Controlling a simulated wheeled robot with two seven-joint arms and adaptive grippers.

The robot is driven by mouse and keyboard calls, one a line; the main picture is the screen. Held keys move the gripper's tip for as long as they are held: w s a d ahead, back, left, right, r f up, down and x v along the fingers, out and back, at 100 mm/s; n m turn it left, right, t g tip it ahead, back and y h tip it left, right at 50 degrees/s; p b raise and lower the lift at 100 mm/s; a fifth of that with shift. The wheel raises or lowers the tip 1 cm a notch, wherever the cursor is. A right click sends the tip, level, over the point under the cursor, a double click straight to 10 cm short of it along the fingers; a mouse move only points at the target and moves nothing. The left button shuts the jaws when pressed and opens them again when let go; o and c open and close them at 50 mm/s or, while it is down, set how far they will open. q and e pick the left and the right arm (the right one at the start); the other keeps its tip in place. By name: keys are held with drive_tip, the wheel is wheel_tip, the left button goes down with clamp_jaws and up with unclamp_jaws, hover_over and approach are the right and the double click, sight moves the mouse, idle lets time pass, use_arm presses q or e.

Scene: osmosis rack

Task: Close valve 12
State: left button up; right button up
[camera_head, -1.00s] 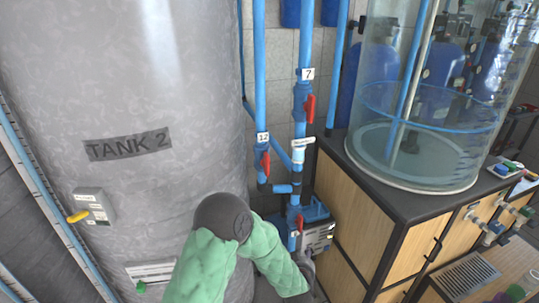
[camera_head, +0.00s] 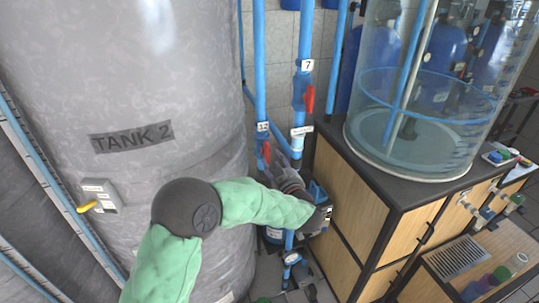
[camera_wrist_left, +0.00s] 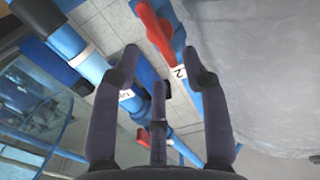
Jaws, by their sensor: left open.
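Valve 12 has a red handle (camera_head: 266,152) on the blue pipe just below its white 12 label (camera_head: 262,127). The handle runs roughly along the pipe. My left gripper (camera_head: 276,164) is right beside the handle, partly covering the valve's lower part. In the left wrist view, the red handle (camera_wrist_left: 155,32) lies beyond the fingertips, at the top, next to a label (camera_wrist_left: 179,72) partly hidden by a finger. There my left gripper (camera_wrist_left: 160,62) has its fingers spread and empty; I see no contact with the handle. My right gripper is not in view.
Valve 7, with its red handle (camera_head: 310,98), is on the neighbouring pipe to the right. Tank 2 (camera_head: 110,220) stands close on the left. A wooden cabinet (camera_head: 345,205) with a glass vessel (camera_head: 420,135) stands on the right.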

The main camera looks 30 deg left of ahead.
sight(267, 153)
use_arm(q)
drive_tip(key=shift+x, duration=2.6)
drive_tip(key=shift+w, duration=0.1)
drive_tip(key=shift+d, duration=0.1)
clamp_jaws()
